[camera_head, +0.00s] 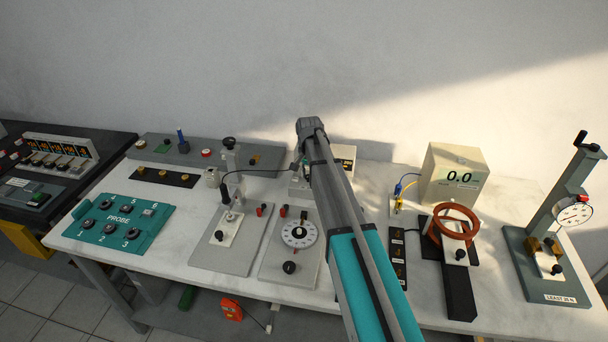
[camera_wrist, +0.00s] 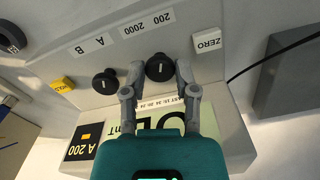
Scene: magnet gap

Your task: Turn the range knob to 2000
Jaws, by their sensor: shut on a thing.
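The range knob (camera_wrist: 159,67) is a round black knob beside the label "200 2000" (camera_wrist: 147,23) on a grey meter panel, which appears upside down in the wrist view. My gripper (camera_wrist: 160,70) has its two grey fingers closed on the sides of this knob. In the head view the meter (camera_head: 346,152) is mostly hidden behind my arm, and the fingertips are hidden.
A second black knob (camera_wrist: 105,82) sits by the "A B" label, close to my gripper. A white ZERO button (camera_wrist: 208,40) and a yellow HOLD button (camera_wrist: 62,83) are on the same panel. A dial plate (camera_head: 299,232) and a coil stand (camera_head: 455,222) flank my arm.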

